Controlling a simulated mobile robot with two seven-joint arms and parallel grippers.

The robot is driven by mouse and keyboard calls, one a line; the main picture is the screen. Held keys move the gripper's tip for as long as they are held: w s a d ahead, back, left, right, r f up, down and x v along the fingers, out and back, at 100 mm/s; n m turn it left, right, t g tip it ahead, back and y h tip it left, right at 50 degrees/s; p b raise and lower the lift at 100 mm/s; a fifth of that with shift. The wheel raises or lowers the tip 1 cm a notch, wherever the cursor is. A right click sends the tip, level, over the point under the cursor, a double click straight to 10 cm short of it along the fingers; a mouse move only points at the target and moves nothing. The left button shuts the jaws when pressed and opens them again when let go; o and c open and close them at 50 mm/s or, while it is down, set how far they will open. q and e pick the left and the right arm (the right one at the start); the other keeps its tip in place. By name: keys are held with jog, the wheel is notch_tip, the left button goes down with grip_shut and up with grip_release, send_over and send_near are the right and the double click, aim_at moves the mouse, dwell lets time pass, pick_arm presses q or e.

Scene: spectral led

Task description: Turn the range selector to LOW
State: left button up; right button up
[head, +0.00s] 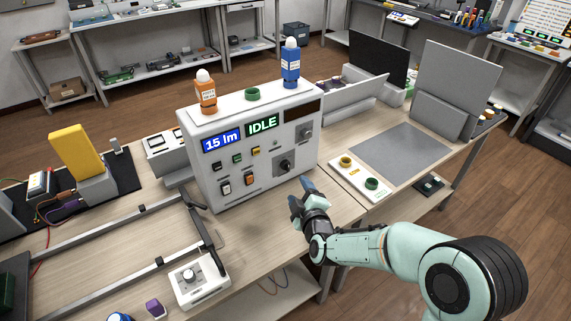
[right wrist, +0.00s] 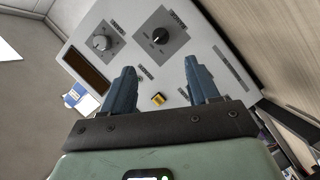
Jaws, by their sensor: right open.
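A light grey instrument box (head: 235,180) stands on the wooden bench, with displays reading "15 lm" and "IDLE". Its front has a black knob (head: 285,164) on a dark grey plate and a smaller knob (head: 306,132) above it. My right gripper (head: 303,190) is open and empty in front of the box, apart from both knobs. In the wrist view its fingers (right wrist: 162,78) point toward the panel. My left gripper is out of view.
The panel also carries a yellow button (right wrist: 157,99) and several switches. Orange (head: 206,95) and blue (head: 290,68) bottles stand on top. A small tray with rings (head: 357,180) lies right of the box. A small knobbed unit (head: 199,284) and metal rails lie in front, left of my gripper.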

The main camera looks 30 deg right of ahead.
aim_at(287, 168)
jog(key=x, duration=1.2)
jog(key=shift+w+b, duration=0.2)
jog(key=shift+b, duration=0.2)
jog(key=shift+c, duration=0.2)
jog(key=c, duration=1)
